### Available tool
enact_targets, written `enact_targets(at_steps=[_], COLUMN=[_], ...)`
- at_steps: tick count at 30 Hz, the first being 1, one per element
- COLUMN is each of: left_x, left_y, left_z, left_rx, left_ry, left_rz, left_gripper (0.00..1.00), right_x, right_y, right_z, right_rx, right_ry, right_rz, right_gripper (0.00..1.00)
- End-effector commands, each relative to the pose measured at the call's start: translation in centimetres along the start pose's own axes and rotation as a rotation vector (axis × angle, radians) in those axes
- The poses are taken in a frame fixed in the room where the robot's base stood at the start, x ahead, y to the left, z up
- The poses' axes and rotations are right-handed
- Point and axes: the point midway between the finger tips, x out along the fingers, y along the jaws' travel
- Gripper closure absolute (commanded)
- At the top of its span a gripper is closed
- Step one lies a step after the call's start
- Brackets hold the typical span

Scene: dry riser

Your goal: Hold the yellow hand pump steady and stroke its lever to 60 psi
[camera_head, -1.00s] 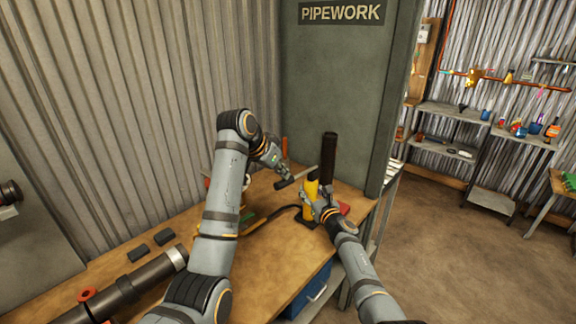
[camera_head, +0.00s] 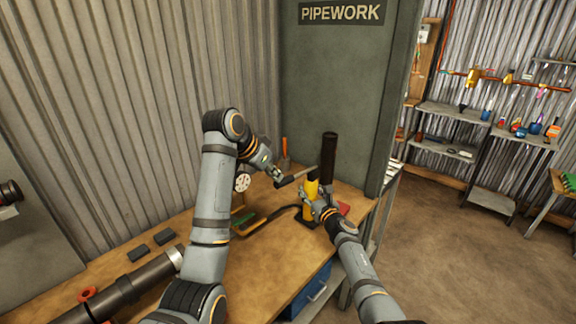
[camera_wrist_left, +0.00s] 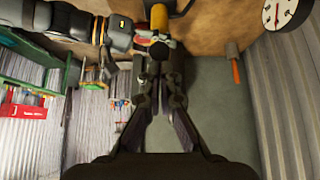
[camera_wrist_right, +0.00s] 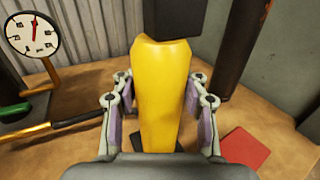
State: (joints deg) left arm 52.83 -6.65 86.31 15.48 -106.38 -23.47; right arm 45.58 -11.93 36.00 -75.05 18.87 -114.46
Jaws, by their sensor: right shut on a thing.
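The yellow hand pump (camera_head: 311,203) stands upright on the bench. My right gripper (camera_wrist_right: 160,105) is shut around its yellow body, one finger on each side.
A tall black cylinder (camera_head: 329,155) stands behind the pump. A green panel (camera_head: 335,90) rises behind the bench.

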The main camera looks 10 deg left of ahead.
Motion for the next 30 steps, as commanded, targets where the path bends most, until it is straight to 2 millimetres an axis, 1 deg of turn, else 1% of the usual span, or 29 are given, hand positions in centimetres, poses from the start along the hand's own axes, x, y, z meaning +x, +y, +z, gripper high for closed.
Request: enact_targets(at_steps=[2, 5, 12, 15, 21, 30], left_x=[-0.4, -1.6, -5.6, -6.8, -7.9, -8.0], left_y=[0.0, -0.1, -0.1, -0.1, 0.0, 0.0], left_z=[-0.3, -1.2, -4.2, -5.2, -5.9, -6.0], left_rx=[0.0, 0.0, 0.0, 0.001, -0.001, 0.0], left_ry=[-0.001, 0.001, 0.001, 0.001, -0.001, 0.0], left_rz=[0.0, -0.001, -0.001, 0.0, 0.0, 0.0], left_gripper=[1.0, 1.0, 1.0, 1.0, 1.0, 1.0], right_x=[0.0, 0.0, 0.0, 0.0, 0.0, 0.0], right_y=[-0.1, -0.1, -0.1, -0.1, -0.1, -0.1], right_z=[0.0, 0.0, 0.0, 0.0, 0.0, 0.0], right_rx=[0.0, 0.0, -0.001, -0.001, -0.002, -0.003], right_ry=[0.0, 0.0, 0.0, 0.0, 0.0, 0.0], right_rz=[-0.001, -0.001, -0.001, -0.001, -0.001, -0.001], right_gripper=[1.0, 1.0, 1.0, 1.0, 1.0, 1.0])
